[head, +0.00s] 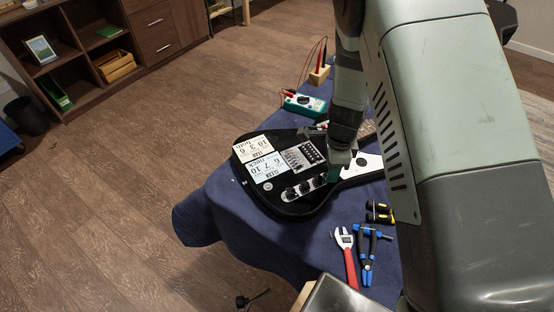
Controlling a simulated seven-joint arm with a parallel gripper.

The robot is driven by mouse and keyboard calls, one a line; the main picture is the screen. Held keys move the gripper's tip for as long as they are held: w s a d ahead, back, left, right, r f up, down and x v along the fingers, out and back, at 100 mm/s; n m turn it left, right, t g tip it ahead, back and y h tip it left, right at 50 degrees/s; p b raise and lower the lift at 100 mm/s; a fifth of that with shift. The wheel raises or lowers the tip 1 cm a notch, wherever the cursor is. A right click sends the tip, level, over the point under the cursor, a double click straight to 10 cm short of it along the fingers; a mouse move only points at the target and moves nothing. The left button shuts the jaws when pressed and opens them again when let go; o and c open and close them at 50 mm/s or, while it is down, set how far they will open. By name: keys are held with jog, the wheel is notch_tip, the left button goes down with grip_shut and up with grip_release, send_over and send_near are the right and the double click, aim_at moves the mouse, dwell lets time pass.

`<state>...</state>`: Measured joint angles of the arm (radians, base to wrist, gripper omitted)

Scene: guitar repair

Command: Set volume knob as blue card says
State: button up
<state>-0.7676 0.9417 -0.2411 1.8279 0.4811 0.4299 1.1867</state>
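A black guitar (312,203) lies on a blue cloth-covered table. Two printed cards lie on its body: a pale blue card (266,170) and, above it, a cream card (252,146). Their print appears upside down and small; the blue one seems to carry "neck" and several numbers. A row of dark knobs (304,187) sits on a metal control plate near the lower edge, beside my gripper; which one is volume and its setting are not readable. My gripper (335,174) points down over the guitar at the right end of that row. Its fingers are mostly hidden by the arm.
A teal multimeter (304,104) and a wooden block with probes (319,75) stand behind. The cloth (222,214) left of the guitar is clear.

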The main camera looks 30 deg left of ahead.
jog(key=n, duration=1.2)
jog(key=c, duration=0.5)
jog(key=m, duration=0.6)
jog(key=shift+m, duration=0.3)
jog(key=m, duration=0.5)
jog(key=o, duration=0.5)
